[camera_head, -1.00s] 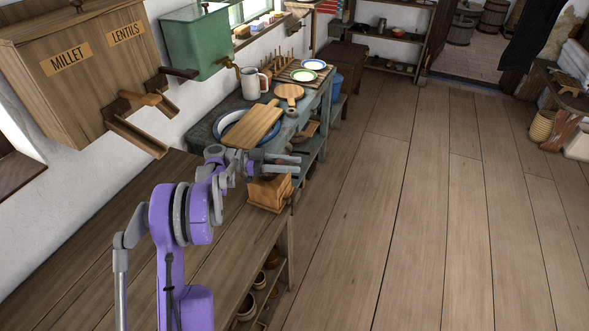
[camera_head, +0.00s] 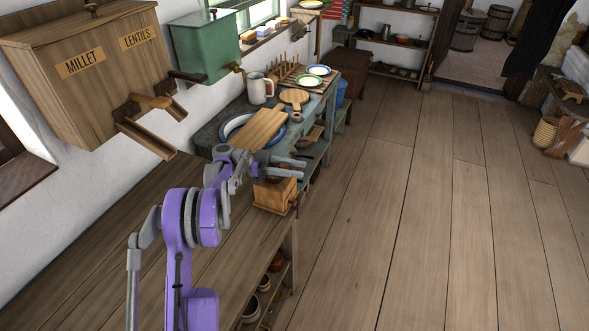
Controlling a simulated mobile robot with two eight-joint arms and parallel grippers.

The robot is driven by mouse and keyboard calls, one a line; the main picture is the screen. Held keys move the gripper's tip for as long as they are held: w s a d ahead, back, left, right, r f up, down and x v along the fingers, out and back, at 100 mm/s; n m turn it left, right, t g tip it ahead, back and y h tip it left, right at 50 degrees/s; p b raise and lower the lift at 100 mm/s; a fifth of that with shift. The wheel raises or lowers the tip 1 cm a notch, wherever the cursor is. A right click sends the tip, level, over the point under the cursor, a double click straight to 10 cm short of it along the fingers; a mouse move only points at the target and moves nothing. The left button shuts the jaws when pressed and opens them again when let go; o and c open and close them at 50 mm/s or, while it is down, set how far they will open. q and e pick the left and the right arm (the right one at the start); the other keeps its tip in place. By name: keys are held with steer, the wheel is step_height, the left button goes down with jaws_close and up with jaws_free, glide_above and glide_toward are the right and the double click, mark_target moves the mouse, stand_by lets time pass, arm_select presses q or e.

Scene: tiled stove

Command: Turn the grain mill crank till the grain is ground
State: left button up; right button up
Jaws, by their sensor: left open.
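The grain mill (camera_head: 272,197) is a small wooden box near the far right corner of the wooden bench (camera_head: 122,262). My left gripper (camera_head: 297,168) is open, with its two grey fingers pointing right above the mill's top. The gripper and wrist cover much of the upper mill, so the crank cannot be made out clearly. Whether the fingers touch any part of it I cannot tell. No grain is visible. My right gripper is not in view.
A wall bin marked MILLET and LENTILS (camera_head: 85,95) with wooden chutes hangs above the bench. A green tank (camera_head: 205,48) is beside it. A cutting board (camera_head: 258,129), blue-rimmed basin (camera_head: 229,128) and mug (camera_head: 257,90) stand behind the mill. The plank floor (camera_head: 420,220) is clear.

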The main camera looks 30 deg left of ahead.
arm_select(q)
steer(key=o, duration=0.3)
steer(key=b+v, duration=0.1)
steer(key=v, duration=0.6)
steer(key=shift+a, duration=0.25)
